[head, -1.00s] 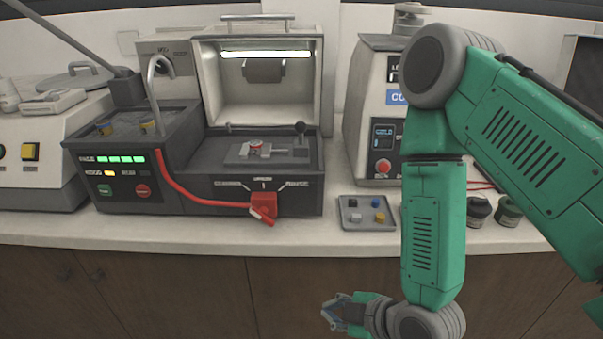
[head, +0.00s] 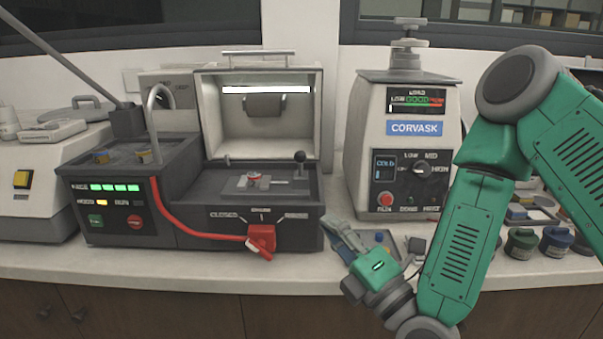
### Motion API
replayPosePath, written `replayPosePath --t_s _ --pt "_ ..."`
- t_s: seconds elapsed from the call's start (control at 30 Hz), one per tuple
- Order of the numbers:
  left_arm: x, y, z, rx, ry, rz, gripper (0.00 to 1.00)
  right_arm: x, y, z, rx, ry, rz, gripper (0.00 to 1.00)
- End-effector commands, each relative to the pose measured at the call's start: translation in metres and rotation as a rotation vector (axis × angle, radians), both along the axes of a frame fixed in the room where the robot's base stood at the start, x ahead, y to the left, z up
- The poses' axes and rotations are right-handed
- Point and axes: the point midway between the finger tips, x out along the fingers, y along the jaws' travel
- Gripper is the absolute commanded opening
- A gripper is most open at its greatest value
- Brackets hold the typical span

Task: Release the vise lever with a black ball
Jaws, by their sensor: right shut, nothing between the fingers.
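The vise lever's black ball (head: 299,157) stands on a thin upright stem at the right of the vise (head: 262,182). My right gripper (head: 336,231) is shut and empty. It is in front of the machine's right side, below and to the right of the ball, and apart from it. My left gripper is not in view.
The raised hood (head: 212,100) stands behind the vise. The mounting press (head: 407,145) stands to the right. A small tray (head: 385,243) is partly hidden by my right gripper. Jars (head: 521,243) stand farther right.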

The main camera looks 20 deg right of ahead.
Motion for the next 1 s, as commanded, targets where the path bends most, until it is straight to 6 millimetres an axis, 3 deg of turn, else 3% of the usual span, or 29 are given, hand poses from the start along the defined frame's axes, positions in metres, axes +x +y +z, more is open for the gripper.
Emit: replayPosePath --t_s 0.33,0.77,1.0 --pt "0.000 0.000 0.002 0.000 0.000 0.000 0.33 0.012 0.002 0.004 0.001 0.000 -0.001 0.00" --pt "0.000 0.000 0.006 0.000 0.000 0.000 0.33 0.093 0.019 0.034 0.003 -0.001 -0.001 0.00" --pt "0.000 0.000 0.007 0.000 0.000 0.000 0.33 0.116 0.001 0.046 0.003 0.001 0.000 0.00"
